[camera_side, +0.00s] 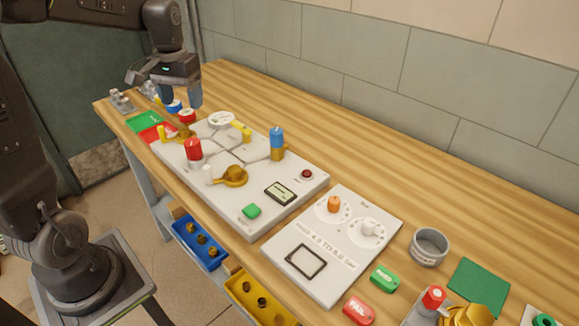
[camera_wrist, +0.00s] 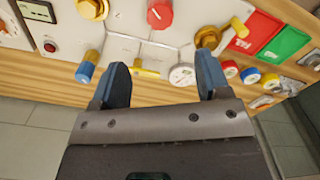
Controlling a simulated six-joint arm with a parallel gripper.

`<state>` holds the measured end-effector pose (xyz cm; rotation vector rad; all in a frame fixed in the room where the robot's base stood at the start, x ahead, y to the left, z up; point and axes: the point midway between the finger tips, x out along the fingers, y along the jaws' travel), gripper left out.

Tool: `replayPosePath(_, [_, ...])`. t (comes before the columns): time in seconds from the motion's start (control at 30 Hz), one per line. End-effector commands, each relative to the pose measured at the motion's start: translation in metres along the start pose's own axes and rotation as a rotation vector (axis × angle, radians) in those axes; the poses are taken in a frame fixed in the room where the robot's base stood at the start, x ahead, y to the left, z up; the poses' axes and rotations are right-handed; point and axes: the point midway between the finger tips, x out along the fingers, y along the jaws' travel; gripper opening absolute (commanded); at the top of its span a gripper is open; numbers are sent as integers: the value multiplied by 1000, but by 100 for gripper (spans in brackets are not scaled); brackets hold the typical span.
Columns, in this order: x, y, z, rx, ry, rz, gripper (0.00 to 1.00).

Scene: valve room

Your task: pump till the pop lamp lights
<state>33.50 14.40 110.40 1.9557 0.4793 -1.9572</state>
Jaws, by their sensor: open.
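A white valve panel (camera_side: 218,185) lies on the bench. It carries a red knob (camera_side: 193,149), an upright blue-topped brass part (camera_side: 277,142), brass fittings (camera_side: 233,176), a round gauge (camera_side: 221,119), a small yellow handle (camera_side: 246,135), a display (camera_side: 281,193) and a green button (camera_side: 251,211). A small dark red dome in a black ring (camera_side: 306,174) looks like the lamp and appears unlit. No readable label marks the pump. My gripper (camera_side: 190,102) hangs above the panel's far end. In the wrist view it is open and empty (camera_wrist: 163,68), with the gauge and yellow handle beyond its fingers.
A white card with two dials (camera_side: 333,245) lies nearer the camera. Green PASS (camera_side: 384,278) and red FAIL (camera_side: 359,310) tags and a grey cup (camera_side: 430,246) are beside it. Blue (camera_side: 200,243) and yellow (camera_side: 258,299) bins hang at the front edge. The bench behind the panel is clear.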

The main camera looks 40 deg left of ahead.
Motion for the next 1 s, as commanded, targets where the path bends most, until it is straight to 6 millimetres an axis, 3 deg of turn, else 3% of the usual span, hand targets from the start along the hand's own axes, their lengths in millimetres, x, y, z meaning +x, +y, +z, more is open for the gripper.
replayPosePath(0.17, [0, 0, 0, -27, 0, 0, 70])
replayPosePath(0.5, [-4, -1, 0, -530, 0, 5, 70])
replayPosePath(0.67, [0, -1, 0, -627, -1, 6, 70])
replayPosePath(0.87, [26, 0, 1, -629, -5, 5, 70])
replayPosePath(1.0, [54, 0, 1, -628, -7, 4, 70])
